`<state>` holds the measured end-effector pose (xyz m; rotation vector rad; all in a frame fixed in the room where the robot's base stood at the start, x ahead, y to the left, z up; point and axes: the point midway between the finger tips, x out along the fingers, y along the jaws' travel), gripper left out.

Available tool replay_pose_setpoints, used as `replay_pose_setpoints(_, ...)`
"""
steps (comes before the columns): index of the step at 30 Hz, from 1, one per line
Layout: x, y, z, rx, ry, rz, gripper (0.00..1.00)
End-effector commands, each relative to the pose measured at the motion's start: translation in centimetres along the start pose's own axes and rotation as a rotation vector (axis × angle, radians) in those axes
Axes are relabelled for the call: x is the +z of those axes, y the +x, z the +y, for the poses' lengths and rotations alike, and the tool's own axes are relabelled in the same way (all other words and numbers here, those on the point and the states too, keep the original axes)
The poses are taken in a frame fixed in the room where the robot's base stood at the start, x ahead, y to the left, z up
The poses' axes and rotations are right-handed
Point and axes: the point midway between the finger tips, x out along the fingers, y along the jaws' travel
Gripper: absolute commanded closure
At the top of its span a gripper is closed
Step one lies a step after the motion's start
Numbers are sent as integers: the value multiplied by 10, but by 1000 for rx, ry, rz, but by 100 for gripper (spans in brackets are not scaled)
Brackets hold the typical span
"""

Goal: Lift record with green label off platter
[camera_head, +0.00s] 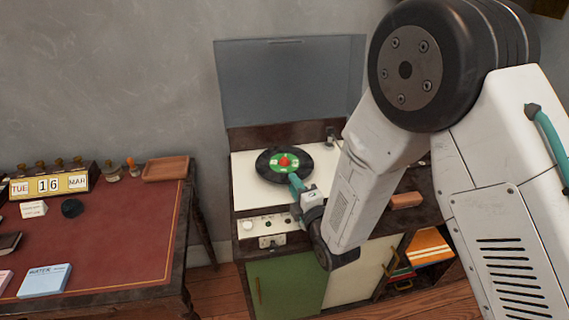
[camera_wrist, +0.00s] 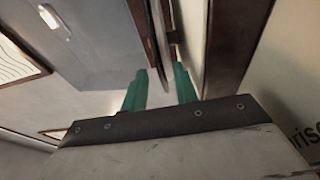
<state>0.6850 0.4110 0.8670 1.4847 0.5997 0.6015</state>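The record (camera_head: 267,170) is black with a green label (camera_head: 277,168) and a red centre. It lies flat on the turntable (camera_head: 247,196), and the platter beneath it is hidden in the head view. My gripper (camera_head: 294,182) is at the record's front edge, with its teal fingertips close to the rim. In the wrist view, the two teal fingers of my gripper (camera_wrist: 160,88) stand apart. A thin edge, seemingly the record's rim (camera_wrist: 158,55), runs into the gap between them. I cannot tell whether either finger touches it.
The raised grey lid (camera_head: 290,80) stands behind the turntable. The control panel (camera_head: 262,227) with knobs is in front. A red-topped desk (camera_head: 110,235) with a calendar block (camera_head: 48,185), a tray (camera_head: 166,169) and small items is at left. My arm covers the cabinet's right side.

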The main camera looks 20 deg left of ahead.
Motion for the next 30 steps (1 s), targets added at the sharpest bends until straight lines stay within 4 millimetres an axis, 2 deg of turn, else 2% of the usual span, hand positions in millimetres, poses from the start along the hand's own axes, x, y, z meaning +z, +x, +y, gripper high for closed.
replay_pose_setpoints(7, 0, 3, 0, -1, 0, 0, 71)
replay_pose_setpoints(8, 0, 3, 0, -1, 0, 0, 74)
replay_pose_setpoints(9, 0, 3, 0, 0, 0, 0, 85)
replay_pose_setpoints(11, 0, 3, 0, 0, 0, 0, 100)
replay_pose_setpoints(23, 0, 3, 1, 0, 0, 0, 100)
replay_pose_setpoints(30, 0, 3, 15, 1, 1, -1, 100)
